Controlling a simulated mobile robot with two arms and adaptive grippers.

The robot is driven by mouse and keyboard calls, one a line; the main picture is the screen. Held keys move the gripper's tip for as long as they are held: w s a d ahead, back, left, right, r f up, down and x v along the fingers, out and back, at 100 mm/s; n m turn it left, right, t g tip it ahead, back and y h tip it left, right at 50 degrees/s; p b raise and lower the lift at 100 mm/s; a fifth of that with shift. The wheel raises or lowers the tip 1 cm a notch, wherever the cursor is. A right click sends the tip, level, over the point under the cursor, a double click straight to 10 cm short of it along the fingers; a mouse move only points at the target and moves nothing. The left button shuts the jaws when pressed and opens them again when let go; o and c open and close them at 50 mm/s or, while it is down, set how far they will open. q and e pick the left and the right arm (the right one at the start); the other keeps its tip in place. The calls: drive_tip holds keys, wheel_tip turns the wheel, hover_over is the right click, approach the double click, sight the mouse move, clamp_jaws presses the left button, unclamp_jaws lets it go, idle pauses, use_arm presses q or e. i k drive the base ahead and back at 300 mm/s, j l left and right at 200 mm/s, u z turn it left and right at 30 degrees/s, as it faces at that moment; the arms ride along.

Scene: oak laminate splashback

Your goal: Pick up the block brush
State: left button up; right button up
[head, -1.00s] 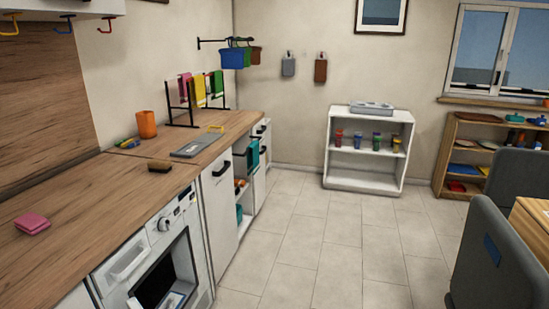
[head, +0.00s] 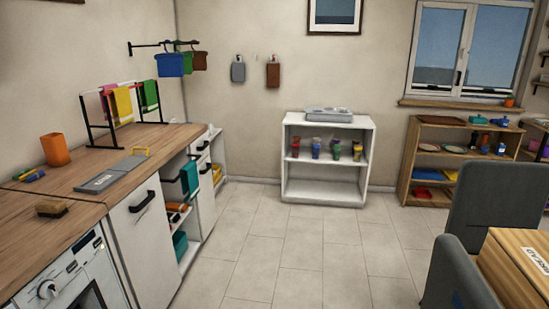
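A small brown block brush (head: 51,209) with paler bristles lies on the wooden counter (head: 20,235) at the left of the head view, above the washing machine and close to the counter's front edge. Nothing is touching it. Neither of my grippers shows in the head view.
An orange cup (head: 55,150), small coloured items (head: 29,174), a grey tray (head: 112,174) and a towel rack (head: 88,122) stand on the counter. Tiled floor (head: 260,250) is clear mid-view. A grey chair (head: 492,220) and wooden table (head: 515,262) are at the right.

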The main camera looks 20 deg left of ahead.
sight(51, 208)
drive_tip(key=i+j+u, duration=0.2)
drive_tip(key=i+u, duration=0.15)
drive_tip(key=i, duration=0.4)
drive_tip(key=i+u, duration=0.3)
drive_tip(key=i, duration=0.5)
drive_tip(key=i+u, duration=0.25)
drive_tip(key=i, duration=0.2)
drive_tip(key=i+l+u, duration=0.25)
drive_tip(key=i, duration=0.2)
drive_tip(key=i+u, duration=0.2)
drive_tip(key=i, duration=0.2)
drive_tip(key=i+l+u, duration=0.35)
drive_tip(key=u, duration=2.35)
drive_tip(key=i+l, duration=0.05)
drive_tip(key=l, duration=0.05)
